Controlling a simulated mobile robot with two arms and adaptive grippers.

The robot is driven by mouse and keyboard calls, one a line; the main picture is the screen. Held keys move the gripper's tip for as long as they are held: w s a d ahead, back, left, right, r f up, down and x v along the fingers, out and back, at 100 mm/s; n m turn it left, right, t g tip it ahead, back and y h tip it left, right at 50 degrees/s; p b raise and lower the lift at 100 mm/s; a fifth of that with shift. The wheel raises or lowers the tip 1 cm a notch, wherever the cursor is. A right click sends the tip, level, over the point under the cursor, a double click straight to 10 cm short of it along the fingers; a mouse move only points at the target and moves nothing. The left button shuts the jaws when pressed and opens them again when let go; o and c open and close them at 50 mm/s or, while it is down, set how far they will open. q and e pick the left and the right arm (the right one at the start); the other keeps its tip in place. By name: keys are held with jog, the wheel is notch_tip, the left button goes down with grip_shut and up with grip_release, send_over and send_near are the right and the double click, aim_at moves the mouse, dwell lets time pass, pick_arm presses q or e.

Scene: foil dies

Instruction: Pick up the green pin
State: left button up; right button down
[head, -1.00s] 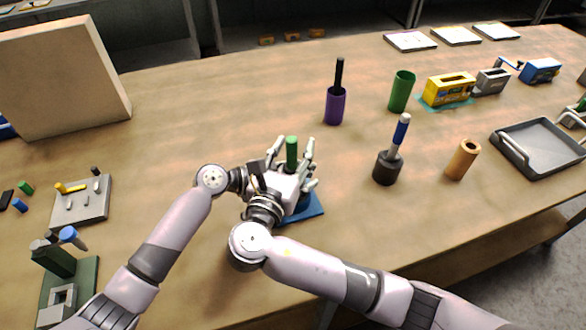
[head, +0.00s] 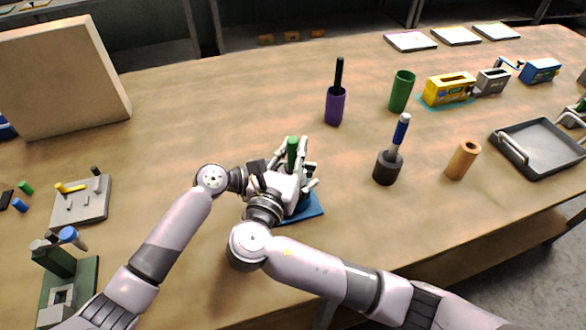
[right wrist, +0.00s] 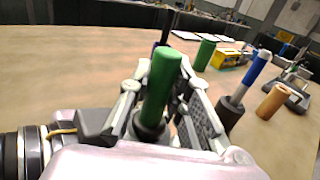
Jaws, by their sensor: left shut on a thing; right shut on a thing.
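The green pin (head: 292,153) stands upright near the middle of the table; its green top shows large in the right wrist view (right wrist: 163,72). My right gripper (head: 293,166) is shut on it, with fingers on both sides of the shaft (right wrist: 155,103). A dark collar or holder (right wrist: 150,128) surrounds its lower part. My left gripper (head: 308,187) is lower and mostly hidden behind the right hand. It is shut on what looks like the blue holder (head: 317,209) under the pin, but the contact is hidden.
A purple cup (head: 335,107) with a black rod, a green cup (head: 401,92), a dark holder (head: 387,168) with a blue-handled tool and an orange tube (head: 463,160) stand to the right. A grey plate (head: 82,205) lies left. The table behind the hands is clear.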

pick_arm(q)
jog(key=shift+s+a+f, duration=0.1)
jog(key=shift+f, duration=0.2)
pick_arm(e)
jog(key=shift+r, duration=0.1)
notch_tip(320, 180, up, 10)
jog(key=shift+f, duration=0.1)
dwell(0.4)
pick_arm(q)
jog(key=o, duration=1.3)
jog(key=shift+s+a+r, duration=0.1)
jog(key=shift+r, duration=0.05)
pick_arm(e)
jog(key=shift+s+a, duration=0.2)
pick_arm(q)
jog(key=o, duration=0.3)
jog(key=shift+r, duration=0.1)
pick_arm(e)
jog(key=shift+w+d, duration=0.1)
